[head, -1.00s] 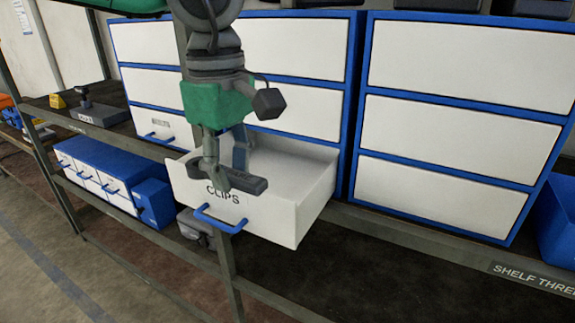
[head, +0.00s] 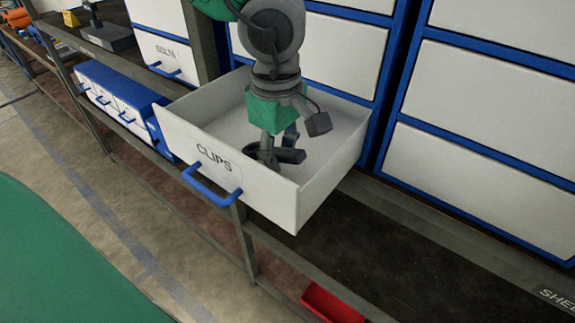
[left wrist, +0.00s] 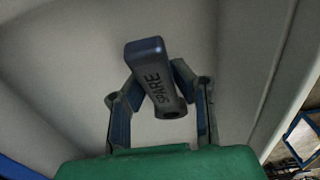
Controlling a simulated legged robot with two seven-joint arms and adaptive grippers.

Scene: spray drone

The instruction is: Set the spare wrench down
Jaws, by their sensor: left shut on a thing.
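The spare wrench (left wrist: 154,82), a dark grey bar marked SPARE, is between the fingers of my left gripper (left wrist: 158,100) in the left wrist view. In the head view my left gripper (head: 278,152) reaches down inside the open CLIPS drawer (head: 235,180), shut on the wrench (head: 290,156). The drawer is white with a blue handle (head: 212,190). Its visible floor looks bare. I cannot tell whether the wrench touches the floor. My right gripper is not in view.
The BOLTS drawer (head: 167,55) is shut, left of the CLIPS drawer. Closed white drawers (head: 480,85) stand to the right. A blue drawer box (head: 118,90) sits on the lower shelf at left. A red bin (head: 330,303) lies low below the shelf.

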